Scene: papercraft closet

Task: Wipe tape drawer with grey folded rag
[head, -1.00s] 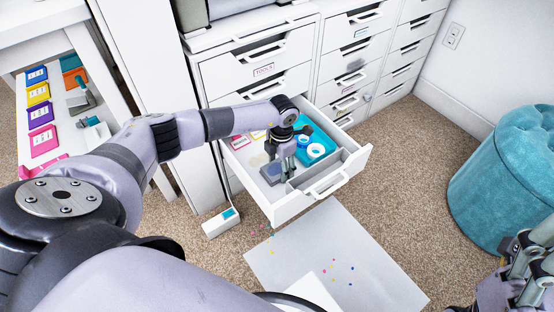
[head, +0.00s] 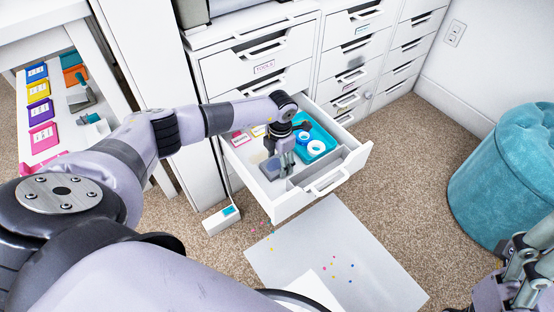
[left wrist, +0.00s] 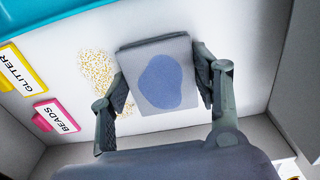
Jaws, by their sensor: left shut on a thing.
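The pulled-out tape drawer (head: 355,167) is white inside. My left gripper (left wrist: 165,88) is inside it, shut on the grey folded rag (left wrist: 179,54), with a finger at each side. The rag has a blue patch on its face and lies low over the drawer floor; I cannot tell whether it touches. It also shows in the head view (head: 269,168), partly hidden by the gripper. A patch of golden specks (left wrist: 96,70) lies on the floor left of the rag in the wrist view. My right gripper (head: 524,262) is at the lower right, partly cut off.
A teal tray (head: 320,145) with white tape rolls sits in the drawer, near pink BEADS (left wrist: 56,116) and yellow GLITTER (left wrist: 17,70) packets. A grey divider (head: 330,168) lines the drawer's front. A paper sheet (head: 355,240), small box (head: 221,220) and teal stool (head: 505,175) are on the carpet.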

